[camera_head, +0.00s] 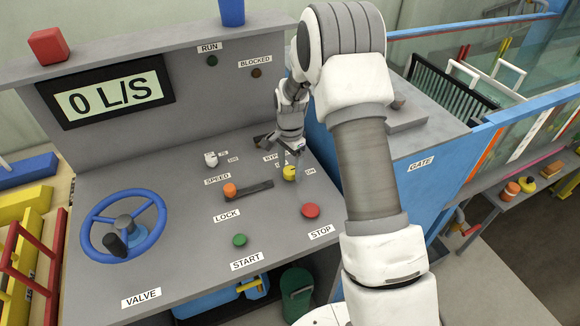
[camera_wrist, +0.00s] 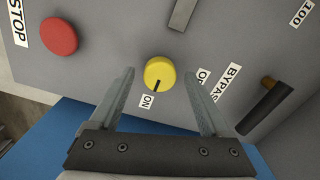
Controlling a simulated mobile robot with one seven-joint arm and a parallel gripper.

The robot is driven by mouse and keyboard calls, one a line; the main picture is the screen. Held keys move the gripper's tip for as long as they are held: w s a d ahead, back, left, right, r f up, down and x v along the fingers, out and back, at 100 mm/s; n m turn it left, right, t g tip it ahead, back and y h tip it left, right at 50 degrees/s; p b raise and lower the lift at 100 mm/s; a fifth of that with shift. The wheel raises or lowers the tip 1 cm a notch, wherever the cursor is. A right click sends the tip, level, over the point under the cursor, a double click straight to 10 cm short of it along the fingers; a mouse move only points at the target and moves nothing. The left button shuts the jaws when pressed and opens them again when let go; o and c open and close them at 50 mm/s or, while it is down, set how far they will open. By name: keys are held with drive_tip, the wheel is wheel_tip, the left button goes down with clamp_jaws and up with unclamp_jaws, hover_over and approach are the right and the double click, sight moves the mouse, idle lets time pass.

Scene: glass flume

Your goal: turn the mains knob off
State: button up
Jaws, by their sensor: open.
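A round yellow knob (camera_head: 289,173) sits on the grey desk, right of the SPEED knob. In the wrist view the yellow knob (camera_wrist: 159,72) has a black pointer mark aimed at the ON label (camera_wrist: 147,101). A second label beside it is partly hidden by a finger. No MAINS label is readable. My gripper (camera_head: 285,155) is over the knob in the head view. In the wrist view my gripper (camera_wrist: 158,76) is open and empty, with one fingertip on each side of the knob and visible gaps; I cannot tell its height above the desk.
The red STOP button (camera_head: 310,210), green START button (camera_head: 239,240) and orange LOCK lever (camera_head: 231,190) are near. A black BYPASS lever (camera_wrist: 265,107) lies right of my fingers in the wrist view. The display (camera_head: 112,99) reads 0 L/S. A blue VALVE wheel (camera_head: 122,224) stands left.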

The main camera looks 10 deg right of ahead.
drive_tip(key=shift+f, duration=0.2)
drive_tip(key=shift+c, duration=0.2)
clamp_jaws()
